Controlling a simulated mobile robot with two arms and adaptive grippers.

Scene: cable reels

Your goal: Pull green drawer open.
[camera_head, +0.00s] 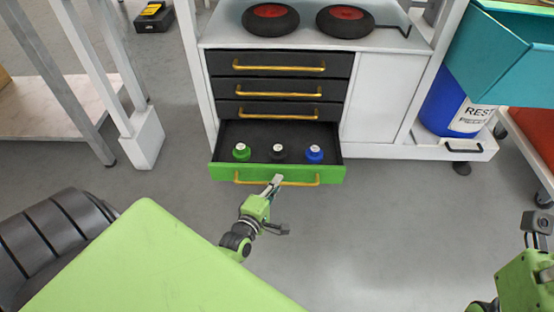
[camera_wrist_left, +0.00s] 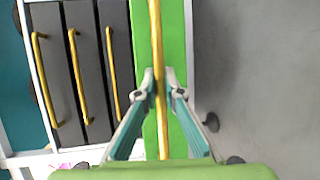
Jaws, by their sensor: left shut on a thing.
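The green drawer (camera_head: 218,173) is the lowest in the cabinet and stands pulled out, with its dark inside showing. Its yellow handle (camera_head: 303,183) runs along the green front. My left gripper (camera_head: 276,181) is shut on this handle, near its middle. In the left wrist view the handle (camera_wrist_left: 156,40) passes between the two fingers of my left gripper (camera_wrist_left: 160,92), in front of the green drawer front (camera_wrist_left: 174,45). My right gripper (camera_head: 538,222) is at the right edge, away from the drawer; its fingers are not clear.
Closed dark drawers (camera_head: 280,88) with yellow handles are above. A blue barrel (camera_head: 445,106) stands at right. The grey floor (camera_head: 400,225) in front is clear.

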